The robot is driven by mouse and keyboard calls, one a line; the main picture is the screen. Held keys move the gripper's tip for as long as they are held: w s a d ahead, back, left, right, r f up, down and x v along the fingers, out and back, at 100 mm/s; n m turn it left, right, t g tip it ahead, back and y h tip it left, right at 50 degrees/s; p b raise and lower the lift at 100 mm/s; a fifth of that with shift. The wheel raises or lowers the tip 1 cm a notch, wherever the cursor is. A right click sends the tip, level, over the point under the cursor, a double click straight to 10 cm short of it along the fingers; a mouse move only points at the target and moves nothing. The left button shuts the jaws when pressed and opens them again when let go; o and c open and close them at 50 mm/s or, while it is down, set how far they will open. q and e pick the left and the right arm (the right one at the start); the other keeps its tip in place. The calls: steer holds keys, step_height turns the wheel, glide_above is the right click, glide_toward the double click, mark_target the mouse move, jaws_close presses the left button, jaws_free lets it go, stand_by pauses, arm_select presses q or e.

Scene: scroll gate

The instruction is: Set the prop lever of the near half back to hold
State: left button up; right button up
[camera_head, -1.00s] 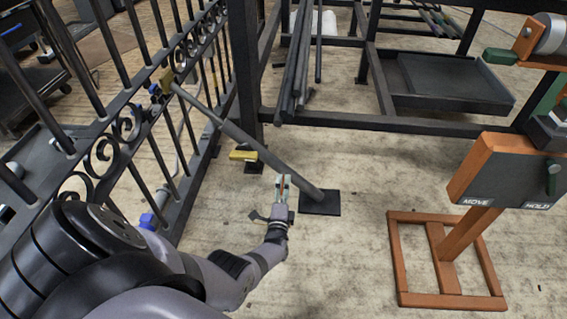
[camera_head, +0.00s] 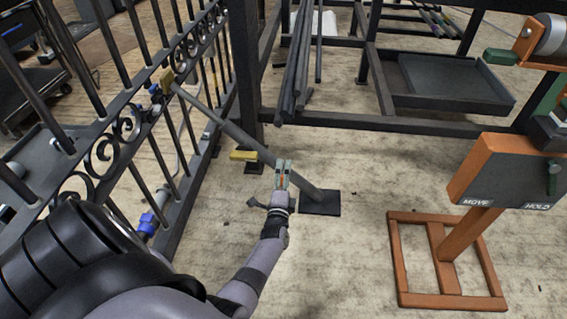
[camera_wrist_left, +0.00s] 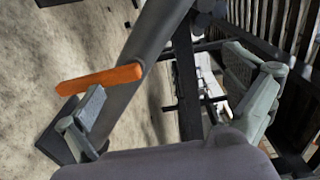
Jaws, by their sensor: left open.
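The near prop is a grey tube (camera_head: 232,135) slanting from the gate down to a dark floor plate (camera_head: 320,203). An orange lever (camera_wrist_left: 100,80) sticks out from this tube in the left wrist view. In the head view, a bit of orange shows between the fingers of my left gripper (camera_head: 283,166). My left gripper is open at the lower part of the tube, its fingers (camera_wrist_left: 165,75) spread. The lever lies by the left-hand finger in the wrist view; I cannot tell whether they touch. My right gripper is not in view.
A scrolled black gate (camera_head: 120,125) runs along the left. At right stands an orange post with a box (camera_head: 505,170) marked MOVE and HOLD, its green handle (camera_head: 552,182) at the HOLD end. A dark rack (camera_head: 400,122) with bars stands behind.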

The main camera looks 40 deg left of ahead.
arm_select(q)
steer(key=shift+r, duration=1.5)
